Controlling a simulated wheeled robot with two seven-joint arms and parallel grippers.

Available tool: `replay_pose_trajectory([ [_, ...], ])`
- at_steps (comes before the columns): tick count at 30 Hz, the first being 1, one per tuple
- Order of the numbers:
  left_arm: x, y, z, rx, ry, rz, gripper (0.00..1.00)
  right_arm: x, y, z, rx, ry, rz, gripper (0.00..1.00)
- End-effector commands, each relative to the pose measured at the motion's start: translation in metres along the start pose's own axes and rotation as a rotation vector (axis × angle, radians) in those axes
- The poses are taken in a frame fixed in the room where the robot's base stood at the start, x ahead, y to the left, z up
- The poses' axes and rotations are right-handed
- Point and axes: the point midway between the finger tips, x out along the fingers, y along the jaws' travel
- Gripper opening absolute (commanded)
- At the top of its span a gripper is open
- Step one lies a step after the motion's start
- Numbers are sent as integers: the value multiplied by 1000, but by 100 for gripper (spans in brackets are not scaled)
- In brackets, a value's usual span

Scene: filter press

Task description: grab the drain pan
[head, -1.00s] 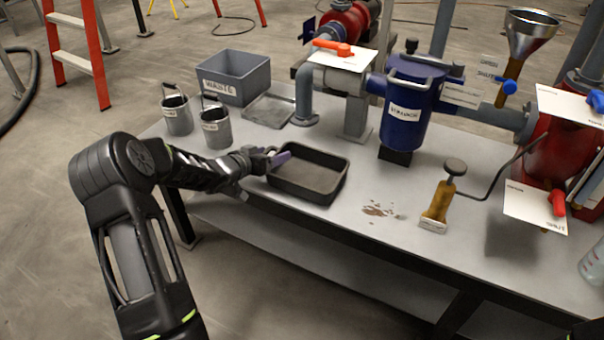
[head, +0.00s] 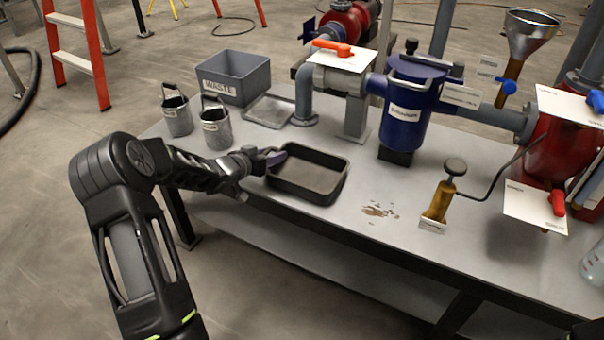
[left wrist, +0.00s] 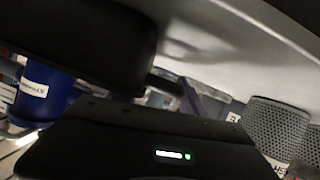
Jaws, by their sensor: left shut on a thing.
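The drain pan (head: 308,176) is a black rectangular tray on the grey bench, near its front edge. It looks flat on the bench top. My left gripper (head: 272,158) is at the pan's left end, shut on the pan's rim. In the left wrist view a large dark shape, apparently the pan (left wrist: 85,45), fills the upper left, close to the camera. The fingertips are partly hidden at the rim.
Two mesh baskets (head: 216,128) stand left of the pan, with a grey waste bin (head: 237,77) and shallow tray (head: 270,111) behind. The blue strainer (head: 405,110) stands behind right.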

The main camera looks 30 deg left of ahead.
Motion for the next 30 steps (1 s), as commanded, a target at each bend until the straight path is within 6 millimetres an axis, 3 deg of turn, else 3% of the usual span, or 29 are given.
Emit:
replay_pose_trajectory([
  [5, 0, 0, 0, 0, -1, -1, 0, 0, 0, 0, 0, 0, 0, 36],
  [19, -2, 0, -5, 1, 1, -1, 0, -2, -1, 0, 0, 0, 0, 36],
  [23, -7, 3, -18, 2, 2, 0, 0, -7, -3, 0, 0, 0, 0, 36],
  [30, -25, 11, -62, 2, 4, 0, 0, -23, -9, 0, -2, 0, 0, 36],
])
